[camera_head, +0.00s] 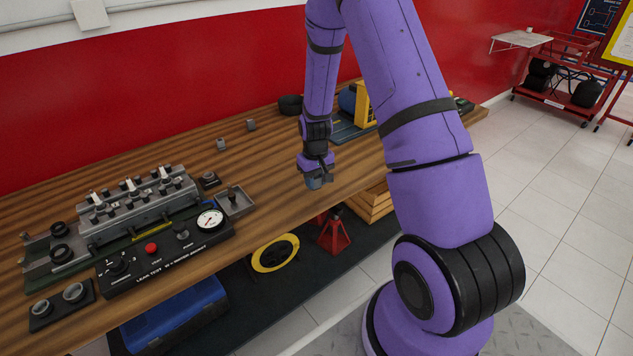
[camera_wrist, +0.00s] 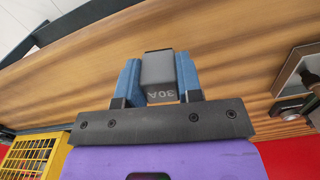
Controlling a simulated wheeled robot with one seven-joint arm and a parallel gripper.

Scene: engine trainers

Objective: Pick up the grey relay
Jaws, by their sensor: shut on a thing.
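The grey relay (camera_wrist: 160,72) is a small block marked "30A" in the wrist view. It sits between the two blue fingers of my gripper (camera_wrist: 159,84), which is shut on it. In the head view my gripper (camera_head: 316,180) points down over the front part of the wooden workbench (camera_head: 270,170), and only a little of the relay shows there. I cannot tell whether the relay is clear of the bench top or touching it.
Two small grey blocks (camera_head: 251,124) (camera_head: 221,144) stand farther back on the bench. An engine-head trainer with a leak test panel (camera_head: 165,250) and gauge (camera_head: 210,219) fills the left. A yellow item (camera_head: 362,104) stands behind my arm. The bench around my gripper is bare.

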